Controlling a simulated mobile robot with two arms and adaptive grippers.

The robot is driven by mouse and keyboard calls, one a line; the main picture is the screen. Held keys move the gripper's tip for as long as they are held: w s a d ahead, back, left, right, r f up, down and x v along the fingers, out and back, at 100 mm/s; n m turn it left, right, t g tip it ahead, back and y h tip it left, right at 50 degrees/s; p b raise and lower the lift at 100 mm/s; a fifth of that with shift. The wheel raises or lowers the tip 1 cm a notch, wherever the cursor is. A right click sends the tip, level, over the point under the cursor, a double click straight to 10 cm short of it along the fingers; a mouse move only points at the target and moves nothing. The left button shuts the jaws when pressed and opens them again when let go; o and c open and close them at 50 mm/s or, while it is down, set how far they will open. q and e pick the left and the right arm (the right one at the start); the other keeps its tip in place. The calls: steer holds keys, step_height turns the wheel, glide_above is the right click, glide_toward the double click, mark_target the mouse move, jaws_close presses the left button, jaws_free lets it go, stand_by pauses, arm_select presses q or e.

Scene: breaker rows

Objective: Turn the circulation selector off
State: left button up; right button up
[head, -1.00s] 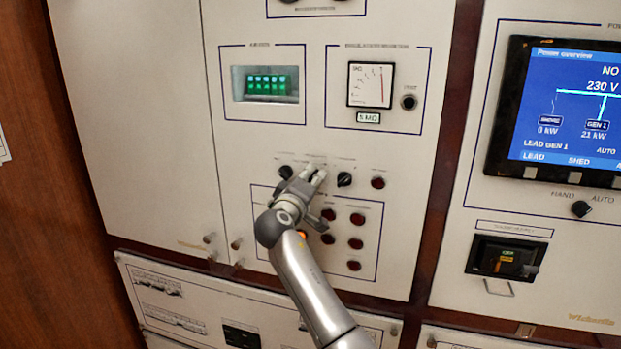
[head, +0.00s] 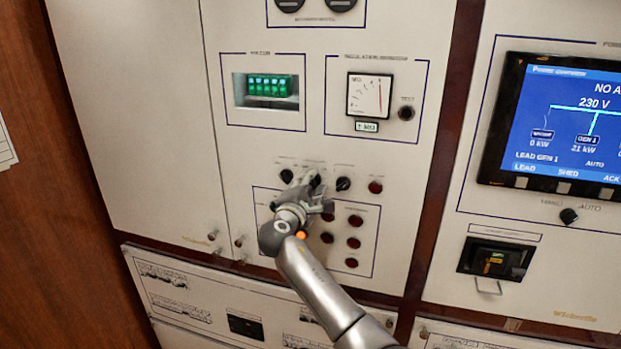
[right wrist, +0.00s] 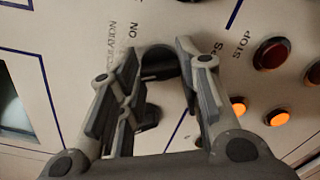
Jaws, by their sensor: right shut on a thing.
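A row of black selector knobs sits on the cream panel in the head view. The left knob (head: 287,176) and the right knob (head: 343,184) are clear to see. My right gripper (head: 311,183) is at the middle knob, which it mostly covers. In the right wrist view my right gripper (right wrist: 163,62) has its fingers on either side of a black knob (right wrist: 158,64), shut on it. The small labels over the knobs cannot be read in the head view, so I cannot confirm which is circulation. My left gripper is not in view.
A red lamp (head: 376,187) sits right of the knobs. Several round buttons lie below, partly behind my right arm; in the wrist view two glow orange (right wrist: 278,117). A meter (head: 370,95) and a green display (head: 270,85) are above. A power screen (head: 565,125) is at right.

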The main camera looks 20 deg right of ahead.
steer(key=n+p, duration=0.2)
steer(key=n, duration=0.1)
steer(key=shift+n, duration=0.3)
steer(key=shift+f, duration=0.1)
stand_by(0.4)
steer(key=o, duration=1)
steer(key=shift+a, duration=0.1)
steer(key=v, duration=1.2)
